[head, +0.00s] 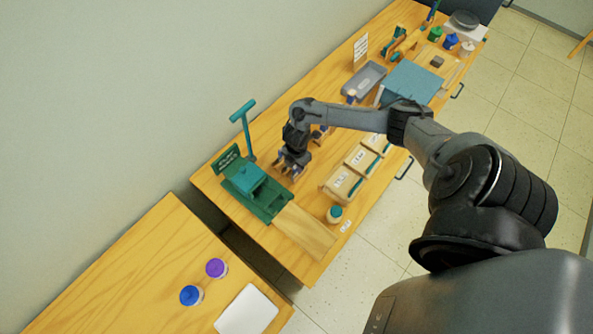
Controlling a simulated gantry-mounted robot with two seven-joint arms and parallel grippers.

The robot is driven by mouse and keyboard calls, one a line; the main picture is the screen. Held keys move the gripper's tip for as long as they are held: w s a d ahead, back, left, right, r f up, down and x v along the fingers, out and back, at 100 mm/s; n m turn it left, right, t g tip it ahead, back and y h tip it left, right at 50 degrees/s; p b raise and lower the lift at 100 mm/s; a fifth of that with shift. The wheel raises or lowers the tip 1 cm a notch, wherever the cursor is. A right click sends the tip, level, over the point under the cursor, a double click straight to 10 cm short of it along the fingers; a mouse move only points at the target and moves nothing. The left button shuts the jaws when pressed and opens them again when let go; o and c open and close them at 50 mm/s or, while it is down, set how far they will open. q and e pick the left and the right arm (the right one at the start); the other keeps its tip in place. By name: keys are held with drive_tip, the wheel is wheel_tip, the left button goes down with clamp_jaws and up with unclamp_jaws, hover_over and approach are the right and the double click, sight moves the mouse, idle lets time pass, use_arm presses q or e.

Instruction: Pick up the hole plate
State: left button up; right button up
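My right gripper (288,172) points down over the wooden table, just right of the green press-like device (262,204). Its fingertips look apart, with nothing clearly seen between them. I cannot pick out the hole plate for certain; the area under and behind the gripper is partly hidden by the hand and forearm. My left gripper is not in view.
A teal T-shaped post (243,118) stands close left of the gripper. Labelled wooden boxes (341,183) and a small jar (334,214) are to the right. A grey tray (365,80) and a blue-topped block (411,82) are further back. A pale board (303,231) lies in front.

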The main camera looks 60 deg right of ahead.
clamp_jaws()
idle(0.4)
